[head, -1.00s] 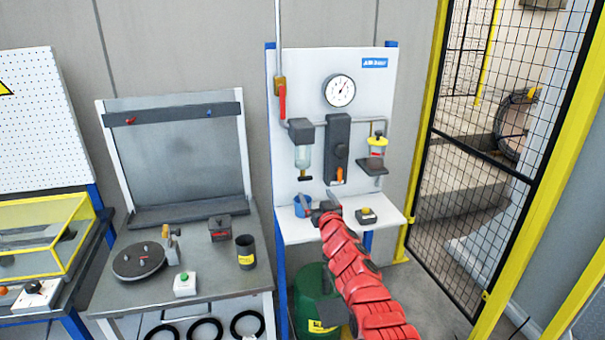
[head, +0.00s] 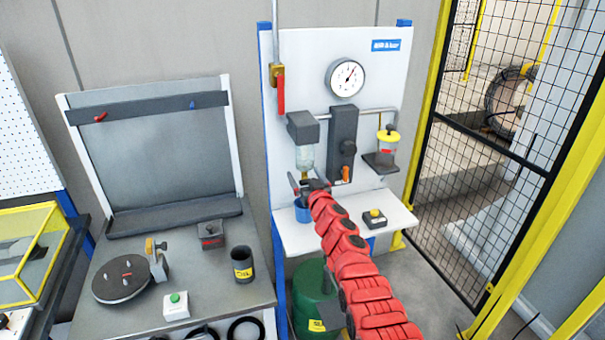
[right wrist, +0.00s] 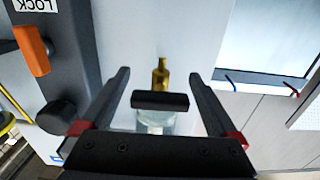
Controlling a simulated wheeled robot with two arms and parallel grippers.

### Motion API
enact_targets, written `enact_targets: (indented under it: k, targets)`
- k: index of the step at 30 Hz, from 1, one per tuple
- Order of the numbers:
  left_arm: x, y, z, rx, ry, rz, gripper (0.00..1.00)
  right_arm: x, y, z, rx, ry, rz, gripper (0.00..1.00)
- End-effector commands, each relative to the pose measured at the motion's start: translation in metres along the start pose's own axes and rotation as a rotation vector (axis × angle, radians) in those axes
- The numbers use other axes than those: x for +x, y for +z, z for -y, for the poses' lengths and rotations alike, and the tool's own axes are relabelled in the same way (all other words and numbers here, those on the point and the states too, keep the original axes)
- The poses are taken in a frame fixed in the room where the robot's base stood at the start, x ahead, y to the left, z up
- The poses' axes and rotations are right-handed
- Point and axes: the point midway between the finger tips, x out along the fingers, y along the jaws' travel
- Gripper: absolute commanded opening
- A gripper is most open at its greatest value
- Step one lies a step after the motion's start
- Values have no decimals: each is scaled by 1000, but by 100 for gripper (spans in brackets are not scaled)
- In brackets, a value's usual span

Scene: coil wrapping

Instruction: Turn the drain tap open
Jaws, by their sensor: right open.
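The drain tap shows in the right wrist view as a black bar handle (right wrist: 160,101) with a brass outlet (right wrist: 161,75). It is at the bottom of the clear filter bowl (head: 305,157), under a dark grey filter head (head: 303,127). The bowl also shows in part in the right wrist view (right wrist: 155,119), its rest hidden by my gripper. My right gripper (right wrist: 159,76) is open, with one finger on each side of the tap and a gap on both sides. The handle lies crosswise between the fingers. In the head view the gripper (head: 303,180) hides most of the tap. My left gripper is not in view.
A blue cup (head: 302,213) stands on the white shelf (head: 350,231) below the tap. To the right are a dark block (head: 343,140) with an orange lever (head: 346,174) and a yellow-topped lubricator (head: 388,142). A red-handled valve (head: 280,90) is at upper left.

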Motion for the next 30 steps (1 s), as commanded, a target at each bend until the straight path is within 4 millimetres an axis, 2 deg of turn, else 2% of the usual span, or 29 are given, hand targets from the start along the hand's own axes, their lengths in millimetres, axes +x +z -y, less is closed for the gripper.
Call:
enact_targets:
  k: [4, 18, 22, 30]
  targets:
    - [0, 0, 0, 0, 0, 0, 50, 0, 0, 0, 0, 0, 0, 93]
    - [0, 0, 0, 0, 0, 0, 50, 0, 0, 0, 0, 0, 0, 9]
    - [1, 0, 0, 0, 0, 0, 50, 0, 0, 0, -27, 0, 0, 9]
    - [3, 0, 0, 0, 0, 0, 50, 0, 0, 1, -223, 0, 0, 9]
